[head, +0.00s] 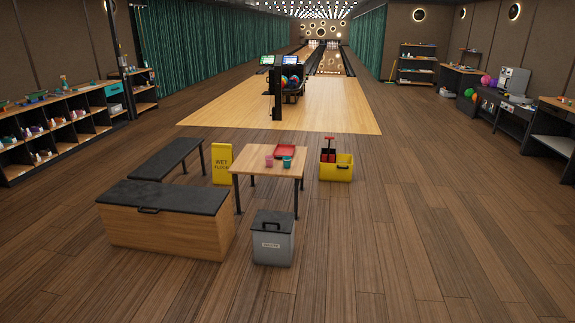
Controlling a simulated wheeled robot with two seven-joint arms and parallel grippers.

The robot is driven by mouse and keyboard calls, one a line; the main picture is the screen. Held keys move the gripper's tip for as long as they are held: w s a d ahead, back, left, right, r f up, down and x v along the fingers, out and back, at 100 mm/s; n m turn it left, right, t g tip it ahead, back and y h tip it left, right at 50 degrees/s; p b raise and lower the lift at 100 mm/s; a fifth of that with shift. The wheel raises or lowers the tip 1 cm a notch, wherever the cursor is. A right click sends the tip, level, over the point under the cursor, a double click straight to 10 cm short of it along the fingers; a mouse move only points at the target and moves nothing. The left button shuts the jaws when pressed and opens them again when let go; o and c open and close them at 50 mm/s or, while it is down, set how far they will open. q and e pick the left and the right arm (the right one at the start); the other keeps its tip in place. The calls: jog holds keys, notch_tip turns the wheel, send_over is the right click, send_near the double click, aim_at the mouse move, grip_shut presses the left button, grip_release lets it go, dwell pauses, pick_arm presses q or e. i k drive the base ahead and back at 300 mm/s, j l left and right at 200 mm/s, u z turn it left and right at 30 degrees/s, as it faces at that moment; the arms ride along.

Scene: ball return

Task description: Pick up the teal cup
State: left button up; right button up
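The teal cup (287,161) stands upright on a small square wooden table (256,186) in the middle of the head view. A pink cup (269,161) stands to its left, a small gap apart. Neither of my grippers shows in the head view.
A grey waste bin (273,241) stands in front of the table. A wooden chest (165,233), a dark bench (168,157) and a yellow wet floor sign (222,164) are on its left. A yellow mop bucket (337,169) stands behind right. The floor right is clear.

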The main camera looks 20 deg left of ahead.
aim_at(287, 163)
jog(key=i+z, duration=0.1)
jog(key=i, duration=3.7)
jog(key=i+u, duration=0.15)
jog(key=i, duration=0.4)
jog(key=i+l+u, duration=0.2)
jog(key=i, duration=0.35)
jog(key=i+l+u, duration=0.15)
jog(key=i, duration=0.4)
